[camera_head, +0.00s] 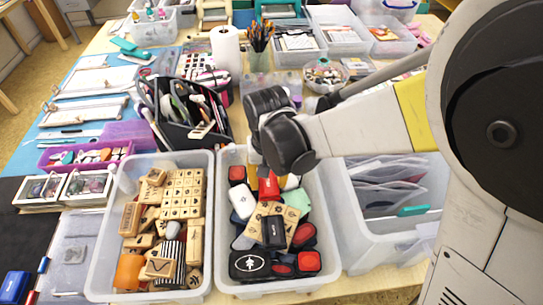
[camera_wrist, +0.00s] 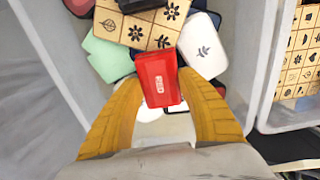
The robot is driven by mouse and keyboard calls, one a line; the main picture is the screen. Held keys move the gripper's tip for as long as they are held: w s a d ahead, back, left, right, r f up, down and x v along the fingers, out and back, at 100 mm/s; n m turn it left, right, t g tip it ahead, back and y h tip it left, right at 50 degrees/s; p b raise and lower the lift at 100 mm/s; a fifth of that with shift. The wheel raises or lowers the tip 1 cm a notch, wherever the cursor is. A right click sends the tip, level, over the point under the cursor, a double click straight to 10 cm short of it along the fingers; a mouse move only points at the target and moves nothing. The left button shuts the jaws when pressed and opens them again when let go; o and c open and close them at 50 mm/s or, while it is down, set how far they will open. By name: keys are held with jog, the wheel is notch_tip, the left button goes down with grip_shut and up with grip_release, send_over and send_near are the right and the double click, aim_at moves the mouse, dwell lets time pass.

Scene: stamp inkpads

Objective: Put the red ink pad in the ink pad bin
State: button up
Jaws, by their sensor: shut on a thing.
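The red ink pad (camera_head: 269,187) is a small red block with a white label. It shows between my yellow fingers in the wrist view (camera_wrist: 160,80). My gripper (camera_wrist: 160,84) is shut on it, with one finger against each side. The clear ink pad bin (camera_head: 326,240) is the middle of the three front bins and holds several pads in mixed colours. The gripper and red pad are over the far part of this bin. I cannot tell whether the red pad touches the pads below. My wrist hides part of the bin's far end in the head view.
A bin of wooden stamps (camera_head: 103,260) stands to the left in the head view. A clear bin with flat packets (camera_head: 390,250) stands to the right. A black caddy (camera_head: 180,118) is behind. A wooden flower-print block (camera_wrist: 140,22) lies beside the red pad.

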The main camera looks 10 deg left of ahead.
dwell(0.3)
jog(key=o, duration=1.3)
jog(key=shift+r, duration=0.1)
jog(key=shift+r+p, duration=2.65)
jog(key=shift+r, duration=0.8)
grip_shut()
jog(key=shift+f, duration=0.15)
